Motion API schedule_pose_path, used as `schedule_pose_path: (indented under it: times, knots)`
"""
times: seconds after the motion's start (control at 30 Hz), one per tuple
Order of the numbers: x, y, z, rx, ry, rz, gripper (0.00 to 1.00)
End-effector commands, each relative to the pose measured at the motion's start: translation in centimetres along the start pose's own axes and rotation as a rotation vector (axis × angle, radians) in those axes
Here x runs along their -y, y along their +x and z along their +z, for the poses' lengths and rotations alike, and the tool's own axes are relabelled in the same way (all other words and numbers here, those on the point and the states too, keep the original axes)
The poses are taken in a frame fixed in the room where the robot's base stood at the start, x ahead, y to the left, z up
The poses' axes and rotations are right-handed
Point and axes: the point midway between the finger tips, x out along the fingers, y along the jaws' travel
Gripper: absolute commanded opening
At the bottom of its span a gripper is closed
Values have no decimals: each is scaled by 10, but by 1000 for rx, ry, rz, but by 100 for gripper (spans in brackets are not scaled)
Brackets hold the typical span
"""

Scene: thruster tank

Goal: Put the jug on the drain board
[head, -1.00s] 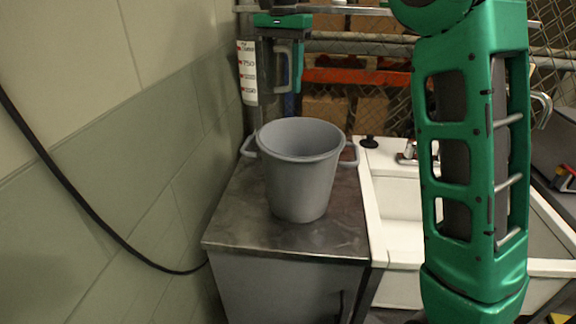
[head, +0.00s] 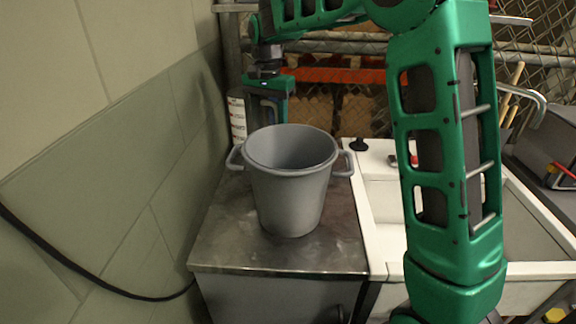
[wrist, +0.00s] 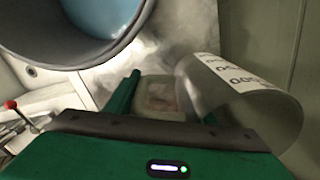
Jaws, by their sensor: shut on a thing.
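The jug (head: 237,112) is clear with a white printed label. It is behind and left of the grey bucket in the head view, its lower part hidden. In the wrist view, the jug (wrist: 245,95) is at the right. My gripper (head: 268,88) is shut on the jug, apparently at its handle; in the wrist view, the gripper (wrist: 165,100) shows its fingers on both sides of the pale handle. The metal drain board (head: 235,245) lies below. I cannot tell whether the jug touches it.
The grey bucket (head: 290,185) with two side handles stands on the drain board, close in front of the jug; its bluish inside shows in the wrist view (wrist: 100,15). A wall (head: 120,150) runs along the left. The white sink (head: 380,215) is to the right. The board's front is clear.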

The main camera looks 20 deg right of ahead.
Motion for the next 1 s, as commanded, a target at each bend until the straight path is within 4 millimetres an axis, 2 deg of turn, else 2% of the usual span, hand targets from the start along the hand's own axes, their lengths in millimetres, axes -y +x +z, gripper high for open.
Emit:
schedule_pose_path:
  times: [0.3, 0.5, 0.77, 1.0]
  knots:
    - [-14, 38, -60, 0, 0, 1, 0]
    - [-21, 56, -90, -1, -2, 0, 0]
    - [-24, 67, -99, 0, -3, 0, 0]
    - [-23, 98, -98, 1, -4, 1, 0]
